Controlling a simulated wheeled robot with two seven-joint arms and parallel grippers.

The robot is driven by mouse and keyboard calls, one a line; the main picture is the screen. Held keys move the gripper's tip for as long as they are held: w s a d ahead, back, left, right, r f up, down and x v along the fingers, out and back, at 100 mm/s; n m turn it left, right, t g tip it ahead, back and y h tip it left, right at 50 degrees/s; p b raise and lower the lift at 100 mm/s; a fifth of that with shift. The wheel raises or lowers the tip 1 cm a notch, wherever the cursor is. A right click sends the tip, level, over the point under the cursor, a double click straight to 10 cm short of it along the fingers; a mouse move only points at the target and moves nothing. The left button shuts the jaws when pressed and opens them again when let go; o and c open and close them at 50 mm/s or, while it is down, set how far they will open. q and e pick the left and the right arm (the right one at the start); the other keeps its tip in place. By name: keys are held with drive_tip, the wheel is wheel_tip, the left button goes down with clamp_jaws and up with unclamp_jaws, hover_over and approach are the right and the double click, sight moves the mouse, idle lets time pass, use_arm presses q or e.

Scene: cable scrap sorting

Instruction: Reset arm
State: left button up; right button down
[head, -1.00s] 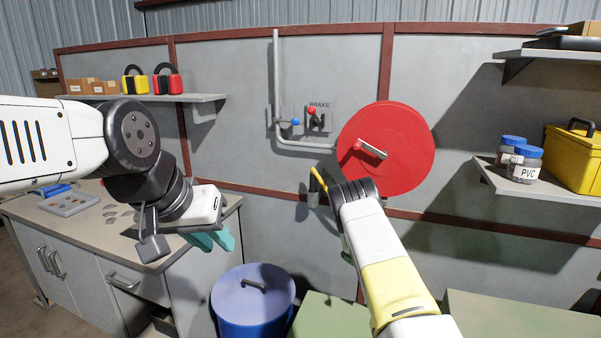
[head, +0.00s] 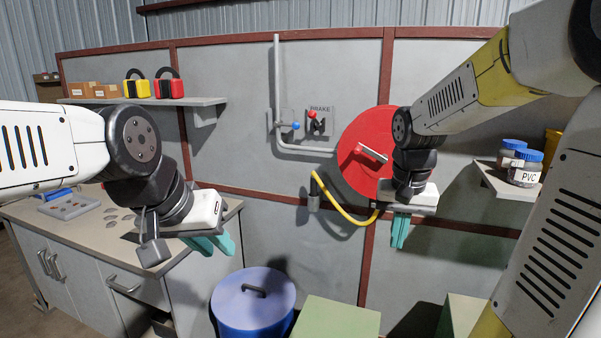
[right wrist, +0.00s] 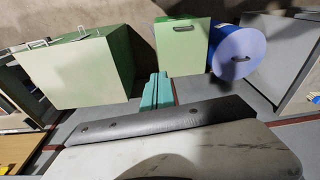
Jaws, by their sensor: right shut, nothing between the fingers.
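My right gripper (head: 399,232) hangs with teal fingers pointing down in front of the red disc (head: 362,140) on the wall panel. Its fingers are together and hold nothing; they also show in the right wrist view (right wrist: 158,90). My left gripper (head: 212,245) is at the left, over the right end of the workbench, with teal fingers angled down. I cannot tell whether its fingers are apart. My right arm covers the right part of the disc. A yellow hose (head: 343,208) hangs below the disc.
A blue lidded bin (head: 252,310) and green boxes (head: 338,320) stand on the floor below the grippers. The workbench (head: 85,250) is at the left. A right shelf (head: 500,185) carries jars (head: 524,168). Padlocks (head: 169,83) sit on the left shelf.

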drive_tip(key=s+a+r+n+t+y, duration=0.1)
drive_tip(key=s+a+r+t, duration=0.1)
drive_tip(key=s, duration=0.4)
drive_tip(key=s+a+r+n+t+y, duration=0.1)
drive_tip(key=s+a+r+n+t, duration=0.1)
drive_tip(key=s+a+r, duration=0.2)
drive_tip(key=shift+s+a+t, duration=0.25)
drive_tip(key=shift+s+t, duration=0.05)
drive_tip(key=shift+s, duration=0.6)
drive_tip(key=shift+d+r, duration=0.1)
